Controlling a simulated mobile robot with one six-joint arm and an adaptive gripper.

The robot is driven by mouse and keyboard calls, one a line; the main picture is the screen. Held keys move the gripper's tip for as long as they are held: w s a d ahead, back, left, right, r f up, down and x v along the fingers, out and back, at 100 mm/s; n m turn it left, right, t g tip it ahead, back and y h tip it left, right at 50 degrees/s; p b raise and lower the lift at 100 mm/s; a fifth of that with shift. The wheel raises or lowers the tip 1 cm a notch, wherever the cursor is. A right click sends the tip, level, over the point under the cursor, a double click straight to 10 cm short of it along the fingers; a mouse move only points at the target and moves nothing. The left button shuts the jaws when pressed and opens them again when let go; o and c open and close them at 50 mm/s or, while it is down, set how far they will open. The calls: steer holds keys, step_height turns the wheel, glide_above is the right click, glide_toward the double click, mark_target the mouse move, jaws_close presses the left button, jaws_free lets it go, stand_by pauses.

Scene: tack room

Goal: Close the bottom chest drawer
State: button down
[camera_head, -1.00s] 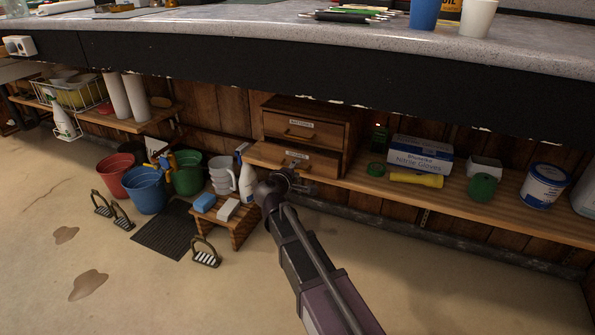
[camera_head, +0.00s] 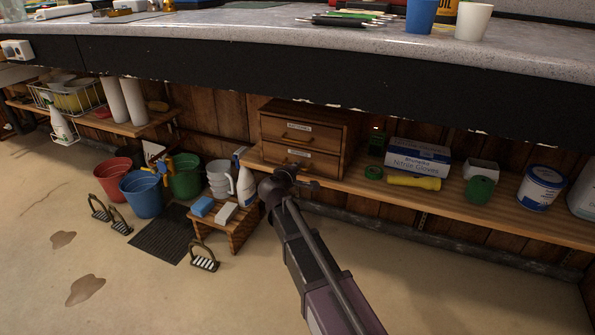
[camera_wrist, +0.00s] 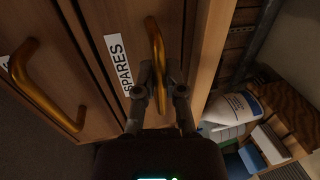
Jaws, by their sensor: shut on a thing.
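The small wooden chest (camera_head: 350,138) stands on the shelf under the counter. Its bottom drawer (camera_head: 318,161) looks about flush with the top drawer (camera_head: 290,130) above it. In the wrist view the bottom drawer front (camera_wrist: 112,22) carries a label reading SPARES. My gripper (camera_wrist: 161,82) is shut on the gold bottom drawer handle (camera_wrist: 156,40), with a finger on each side of it. In the head view my gripper (camera_head: 305,184) is in front of the chest's lower edge and partly hides the handle area.
A white spray bottle (camera_head: 247,188) and a small wooden stool (camera_head: 240,232) stand left of my arm. The counter (camera_head: 230,55) overhangs above.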

steer(key=shift+w+d, duration=0.1)
steer(key=shift+w, duration=0.15)
steer(key=c, duration=0.8)
jaws_free()
steer(key=shift+c, duration=0.2)
steer(key=shift+o, duration=0.6)
